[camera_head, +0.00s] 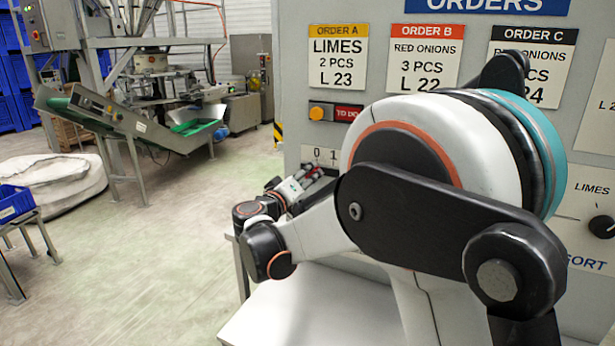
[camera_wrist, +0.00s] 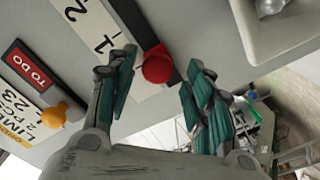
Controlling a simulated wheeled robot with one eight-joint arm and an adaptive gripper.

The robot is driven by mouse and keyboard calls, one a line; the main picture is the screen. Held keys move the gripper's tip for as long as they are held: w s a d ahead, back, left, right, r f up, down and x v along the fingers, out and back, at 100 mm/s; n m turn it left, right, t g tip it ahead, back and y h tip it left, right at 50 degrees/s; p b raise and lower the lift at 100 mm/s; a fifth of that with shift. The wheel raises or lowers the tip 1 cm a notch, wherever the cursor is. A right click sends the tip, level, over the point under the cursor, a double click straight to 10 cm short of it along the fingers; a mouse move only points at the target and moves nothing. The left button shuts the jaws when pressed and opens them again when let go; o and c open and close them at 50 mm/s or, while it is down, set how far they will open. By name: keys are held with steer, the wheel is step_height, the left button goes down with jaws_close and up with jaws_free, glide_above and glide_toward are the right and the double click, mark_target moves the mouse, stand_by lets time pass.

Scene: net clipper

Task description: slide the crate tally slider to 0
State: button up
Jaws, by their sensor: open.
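The crate tally slider has a round red knob (camera_wrist: 158,68) on a dark slot, seen in the wrist view. Beside it is a white scale plate (camera_wrist: 110,25) with 1 and 2 readable; the 0 is not visible there. In the head view the plate (camera_head: 311,155) shows 0 and 1 above my gripper. My gripper (camera_wrist: 162,60) is open, with one teal-padded finger on each side of the red knob. I cannot tell whether either finger touches it. In the head view my gripper (camera_head: 318,174) is at the panel, small and partly hidden by my arm.
An orange knob (camera_head: 319,112) with a red TO DO sign (camera_head: 349,112) is above the tally plate. Order cards, including limes (camera_head: 338,58), hang higher. A black dial (camera_head: 602,226) is at the right. A light grey tray (camera_wrist: 290,42) shows at the wrist view's top right.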

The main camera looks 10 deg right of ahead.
steer(key=v, duration=1)
